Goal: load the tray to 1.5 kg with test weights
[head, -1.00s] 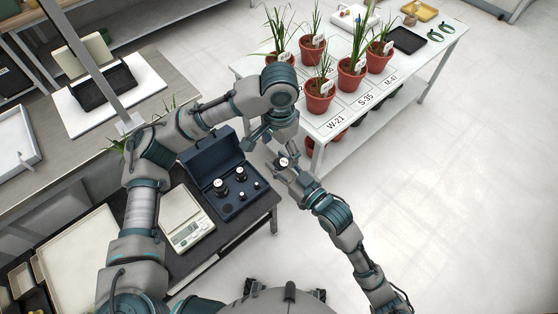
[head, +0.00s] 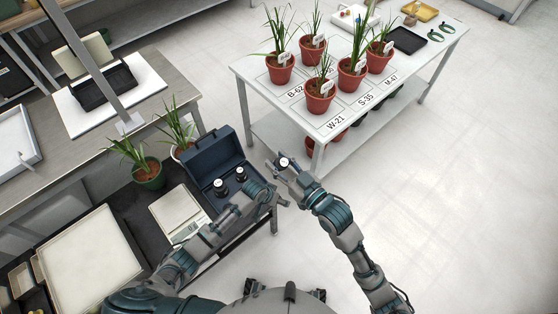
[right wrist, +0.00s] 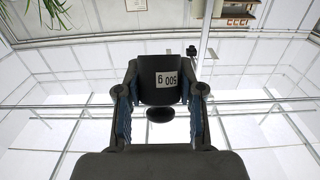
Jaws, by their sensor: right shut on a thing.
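My right gripper (head: 283,168) is shut on a dark weight (head: 284,162), held in the air right of the weight case. Its label reads 500 g in the right wrist view (right wrist: 166,80). My left gripper (head: 264,193) is at the right end of the open blue weight case (head: 205,163); its fingers are too small and overlapped to read. Two dark weights (head: 220,187) (head: 241,174) stand in the case; the left arm covers its front part. A cream scale (head: 176,213) stands left of it, partly behind the left arm. A black tray (head: 103,88) sits on a white board at the upper left.
Several potted plants (head: 320,95) stand on a white table (head: 300,112) with another black tray (head: 408,40). Two more pots (head: 148,175) stand behind the scale. A large pale tray (head: 90,255) lies left. The floor at right is clear.

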